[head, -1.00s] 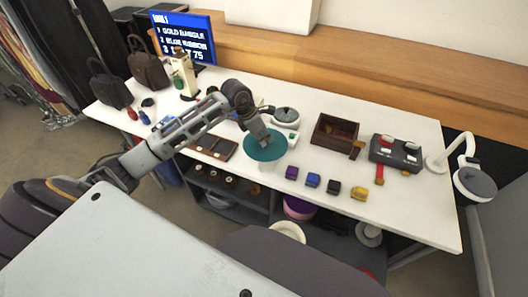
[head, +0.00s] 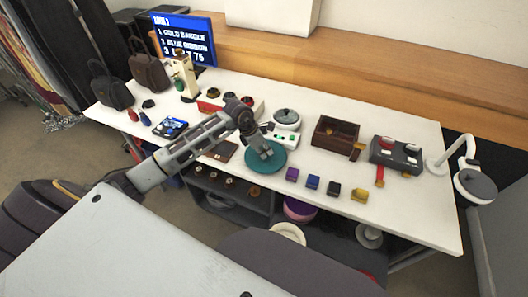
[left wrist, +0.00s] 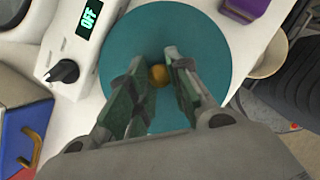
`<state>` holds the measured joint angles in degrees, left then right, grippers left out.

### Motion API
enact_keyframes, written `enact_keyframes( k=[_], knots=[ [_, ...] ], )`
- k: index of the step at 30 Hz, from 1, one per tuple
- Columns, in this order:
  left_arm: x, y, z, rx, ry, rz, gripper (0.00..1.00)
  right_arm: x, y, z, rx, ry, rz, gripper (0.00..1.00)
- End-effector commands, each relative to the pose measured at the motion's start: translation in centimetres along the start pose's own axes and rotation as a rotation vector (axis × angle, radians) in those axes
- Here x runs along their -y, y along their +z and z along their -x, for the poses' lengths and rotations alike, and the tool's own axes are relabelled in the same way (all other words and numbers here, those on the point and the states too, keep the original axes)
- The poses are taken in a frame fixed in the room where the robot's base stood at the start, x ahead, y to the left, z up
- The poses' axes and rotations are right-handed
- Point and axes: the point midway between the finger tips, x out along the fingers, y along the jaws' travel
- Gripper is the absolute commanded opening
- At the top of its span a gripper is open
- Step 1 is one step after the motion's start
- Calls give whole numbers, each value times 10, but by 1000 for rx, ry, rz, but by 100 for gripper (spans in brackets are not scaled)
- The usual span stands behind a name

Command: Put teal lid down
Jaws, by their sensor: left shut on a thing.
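The teal lid (head: 270,165) is a flat round disc at the front of the white table, left of the purple block. It lies flat on the tabletop or just above it; I cannot tell which. My left gripper (head: 264,151) is over it, pointing down. In the left wrist view my left gripper (left wrist: 156,68) is shut on the small golden knob (left wrist: 158,77) at the middle of the teal lid (left wrist: 208,40). The fingers hide part of the lid. My right gripper is not in view.
A white device (head: 287,138) with a knob and an "OFF" display (left wrist: 88,19) stands close behind the lid. Purple (head: 292,173), blue (head: 312,180), black and yellow blocks line the front to the right. A brown box (head: 335,131) and a button panel (head: 396,152) stand behind.

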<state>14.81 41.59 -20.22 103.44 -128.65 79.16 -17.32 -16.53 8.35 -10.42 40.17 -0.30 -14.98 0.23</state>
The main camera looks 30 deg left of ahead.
Motion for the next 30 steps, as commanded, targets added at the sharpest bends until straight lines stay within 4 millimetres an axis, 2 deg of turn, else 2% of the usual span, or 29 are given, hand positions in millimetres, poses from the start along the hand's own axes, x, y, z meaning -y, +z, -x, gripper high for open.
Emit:
enact_keyframes(
  k=[4,22,23,27,30],
  knots=[
    [0,-4,-10,-1,0,0,0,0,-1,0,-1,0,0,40],
    [0,-6,-14,-1,1,-1,0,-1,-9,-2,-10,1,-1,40],
    [0,-6,-13,-1,1,-1,24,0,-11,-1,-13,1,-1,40],
    [0,-6,-13,-1,1,-1,42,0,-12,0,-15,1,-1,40],
    [0,-6,-13,-1,1,-1,42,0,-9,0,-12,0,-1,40]
  ],
)
